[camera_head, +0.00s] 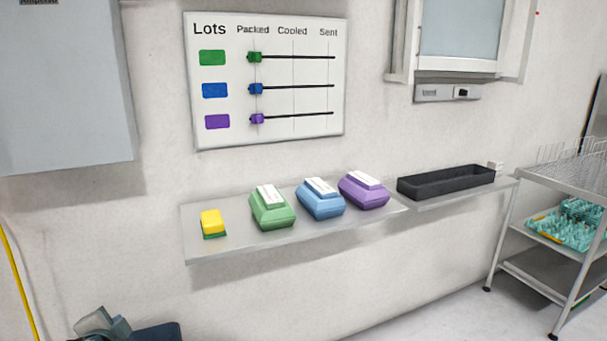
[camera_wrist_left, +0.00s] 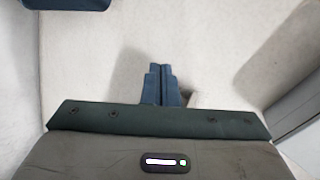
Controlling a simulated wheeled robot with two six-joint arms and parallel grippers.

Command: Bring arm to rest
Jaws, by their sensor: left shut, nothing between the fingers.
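My left gripper (camera_wrist_left: 161,70) shows in the left wrist view with its two dark fingers together and nothing between them. It hangs over pale, bare surface and touches no object there. In the head view only a dark blue-grey part of my own arm shows at the bottom left edge, well below the shelf. I cannot make out the fingers in that view. My right gripper is in neither view.
A black tray (camera_head: 445,184) lies further right. A lots board (camera_head: 225,137) hangs above. A wire-topped cart (camera_head: 535,178) stands right.

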